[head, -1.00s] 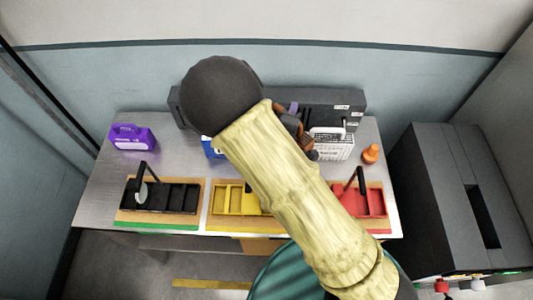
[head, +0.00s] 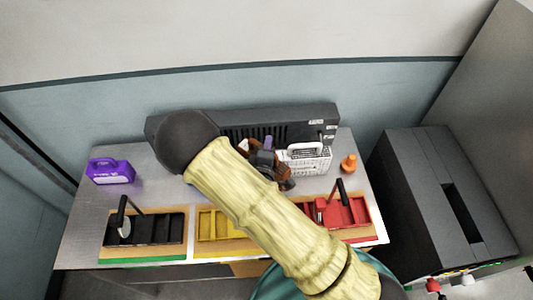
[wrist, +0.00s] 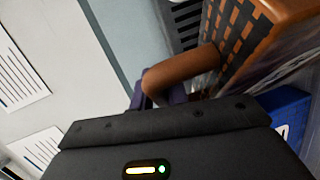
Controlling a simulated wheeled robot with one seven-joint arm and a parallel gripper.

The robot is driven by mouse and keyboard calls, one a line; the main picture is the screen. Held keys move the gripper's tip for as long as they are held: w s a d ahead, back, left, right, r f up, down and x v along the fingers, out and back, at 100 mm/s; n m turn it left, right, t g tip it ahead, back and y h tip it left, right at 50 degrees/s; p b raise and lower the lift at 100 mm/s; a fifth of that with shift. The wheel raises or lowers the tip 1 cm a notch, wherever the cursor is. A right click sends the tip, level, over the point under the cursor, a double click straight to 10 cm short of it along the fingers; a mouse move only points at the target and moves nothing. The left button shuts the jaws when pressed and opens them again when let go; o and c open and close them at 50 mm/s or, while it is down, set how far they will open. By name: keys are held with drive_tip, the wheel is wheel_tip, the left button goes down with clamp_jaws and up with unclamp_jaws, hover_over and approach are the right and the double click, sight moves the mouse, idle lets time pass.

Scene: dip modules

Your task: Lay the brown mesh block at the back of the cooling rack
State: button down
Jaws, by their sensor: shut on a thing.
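The brown mesh block (wrist: 262,35) fills the upper right of the wrist view, with an orange-brown grid face and a thick curved handle. My gripper (wrist: 160,93) is shut on that handle. In the head view my arm hides much of the gripper (head: 262,160) and of the brown block (head: 284,175), which show at mid-table, left of a white mesh block. A long dark grey unit with vent slots (head: 290,118) stands along the back of the table. I cannot tell whether it is the cooling rack.
A white mesh block (head: 306,158) and an orange knob-shaped thing (head: 348,164) stand right of the gripper. A purple block (head: 110,171) is far left. Black (head: 145,232), yellow (head: 208,226) and red (head: 346,212) trays line the front. A blue block (wrist: 290,108) is close in the wrist view.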

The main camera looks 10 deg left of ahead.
drive_tip(key=shift+w+d+f, duration=0.1)
drive_tip(key=shift+w+f+p, duration=0.1)
drive_tip(key=shift+f+p, duration=0.45)
drive_tip(key=shift+f, duration=1.55)
drive_tip(key=shift+s+f, duration=0.15)
drive_tip(key=shift+s, duration=0.05)
drive_tip(key=c, duration=1.4)
unclamp_jaws()
drive_tip(key=shift+o, duration=0.2)
